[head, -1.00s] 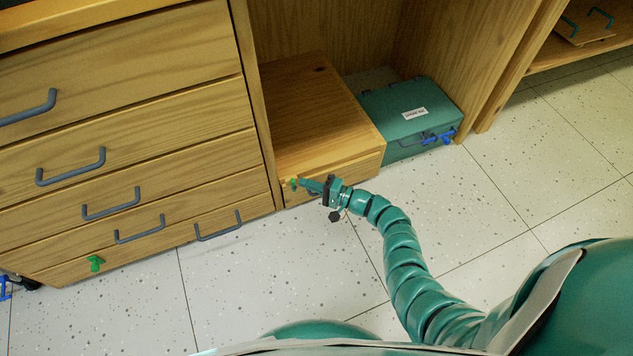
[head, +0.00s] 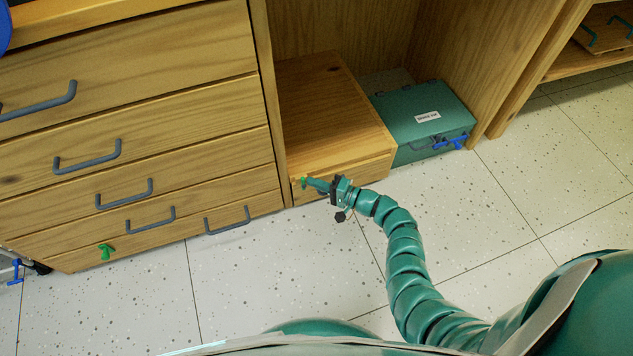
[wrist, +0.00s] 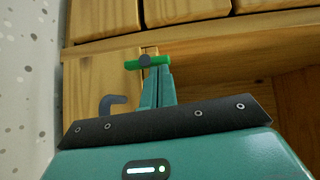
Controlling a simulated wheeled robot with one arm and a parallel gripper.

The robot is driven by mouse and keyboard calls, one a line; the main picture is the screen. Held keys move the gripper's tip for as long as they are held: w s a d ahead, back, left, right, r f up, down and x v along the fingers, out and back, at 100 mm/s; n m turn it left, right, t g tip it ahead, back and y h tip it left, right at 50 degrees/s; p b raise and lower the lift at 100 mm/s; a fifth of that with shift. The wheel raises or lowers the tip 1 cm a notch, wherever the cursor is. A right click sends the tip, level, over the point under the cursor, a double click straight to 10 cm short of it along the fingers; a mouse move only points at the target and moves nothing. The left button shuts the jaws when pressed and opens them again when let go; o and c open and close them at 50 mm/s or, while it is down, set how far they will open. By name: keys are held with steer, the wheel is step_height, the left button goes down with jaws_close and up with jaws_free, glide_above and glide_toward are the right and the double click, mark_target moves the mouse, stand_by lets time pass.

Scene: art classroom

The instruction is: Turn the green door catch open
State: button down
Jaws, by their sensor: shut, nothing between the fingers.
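A green catch (head: 303,182) sits at the left end of the front of a low wooden box or door (head: 345,172). In the wrist view the catch (wrist: 160,60) is a green crossbar on a grey round hub, lying roughly level across the picture. My gripper (head: 310,182) is shut and empty, its tips right at the catch. In the wrist view the shut fingers (wrist: 156,80) end just below the bar; I cannot tell whether they touch it. A grey handle (wrist: 112,103) is on the wooden front, left of the fingers.
A second green catch (head: 107,252) is on the bottom of the drawer unit (head: 130,100) at left, which has several grey handles. A teal case (head: 420,115) with a blue catch (head: 450,142) stands right of the wooden box. The speckled floor (head: 280,270) in front is clear.

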mark_target(304, 179)
steer(key=shift+a+r+n+h+p, duration=0.1)
steer(key=shift+r+n+h+p, duration=0.25)
steer(key=shift+p, duration=0.2)
steer(key=n+h+p, duration=0.1)
steer(key=p, duration=0.1)
steer(key=a+r+n+h+p, duration=0.1)
steer(key=h, duration=0.1)
steer(key=n+h+p, duration=0.1)
steer(key=p, duration=0.1)
steer(key=shift+s+a+r+n+g+h+p, duration=0.25)
steer(key=shift+a+r+g+p, duration=0.05)
steer(key=shift+r+p, duration=0.1)
steer(key=n+h+p, duration=0.1)
steer(key=h+p, duration=0.1)
steer(key=p, duration=0.1)
steer(key=a+n+h+p, duration=0.1)
steer(key=h+p, duration=0.1)
steer(key=p, duration=0.1)
steer(key=a+n+h+p, duration=0.1)
steer(key=p, duration=0.2)
steer(key=shift+s+a+t+h, duration=0.25)
steer(key=shift+s+t+h, duration=0.15)
steer(key=shift+f, duration=0.3)
steer(key=shift+r+p, duration=0.2)
steer(key=shift+p, duration=0.1)
